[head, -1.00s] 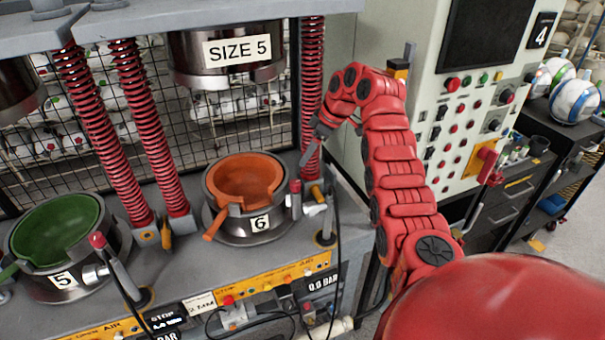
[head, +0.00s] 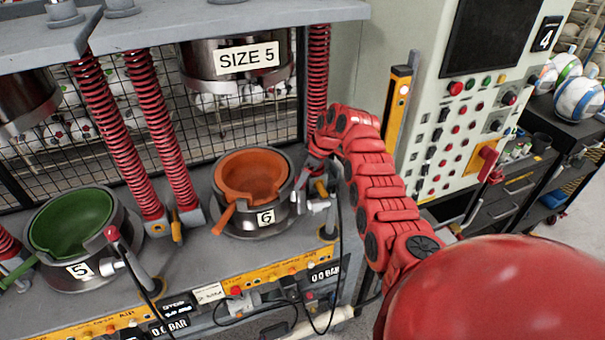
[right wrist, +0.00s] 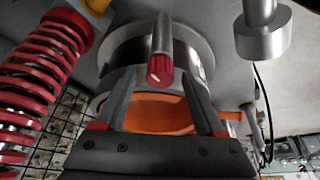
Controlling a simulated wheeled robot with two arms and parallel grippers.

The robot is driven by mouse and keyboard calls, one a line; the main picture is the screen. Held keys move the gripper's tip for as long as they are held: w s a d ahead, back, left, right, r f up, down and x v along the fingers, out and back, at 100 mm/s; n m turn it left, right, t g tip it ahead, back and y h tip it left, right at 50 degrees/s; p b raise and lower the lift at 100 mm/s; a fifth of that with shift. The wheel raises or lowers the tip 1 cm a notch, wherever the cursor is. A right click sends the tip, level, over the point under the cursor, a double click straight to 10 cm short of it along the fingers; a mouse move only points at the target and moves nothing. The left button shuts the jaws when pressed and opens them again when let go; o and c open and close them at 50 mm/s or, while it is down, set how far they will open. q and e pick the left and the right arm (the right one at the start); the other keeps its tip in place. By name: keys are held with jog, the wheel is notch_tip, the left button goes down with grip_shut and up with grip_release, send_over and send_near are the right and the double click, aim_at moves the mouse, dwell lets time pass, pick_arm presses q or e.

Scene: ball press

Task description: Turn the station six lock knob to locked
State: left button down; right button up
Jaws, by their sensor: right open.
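The station six pot (head: 283,215) is a metal ring with an orange mould (head: 262,176) inside and a "6" label on its front. Its lock knob shows in the right wrist view as a grey rod with a red end (right wrist: 159,70). My right gripper (head: 303,180) is at the right side of the pot, and in the head view it mostly hides the knob. In the right wrist view its two fingers are spread, one on each side of the knob, with gaps visible. I cannot tell how deep the knob sits between them. My left gripper is out of view.
Station five's pot (head: 110,250) with a green mould and its own red-tipped knob (head: 111,233) stands at left. Red springs (head: 160,125) rise behind the pots. A hanging cable (head: 339,265) runs beside station six. A control cabinet (head: 425,150) stands to the right.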

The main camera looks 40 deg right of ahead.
jog(key=shift+f, duration=0.1)
grip_shut()
dwell(0.3)
jog(key=shift+w+f+m+b, duration=0.15)
jog(key=shift+m+b, duration=0.15)
jog(key=shift+b, duration=0.6)
jog(key=m+h+b, duration=0.1)
jog(key=m+b, duration=0.2)
jog(key=b, duration=0.2)
jog(key=shift+a+f+t, duration=0.1)
jog(key=shift+a+t, duration=0.05)
jog(key=shift+t, duration=0.25)
jog(key=shift+s+a+r+m+h, duration=0.1)
jog(key=shift+s+r+m+h, duration=0.1)
jog(key=shift+m+h, duration=0.5)
jog(key=shift+r+m, duration=0.1)
jog(key=shift+m, duration=1)
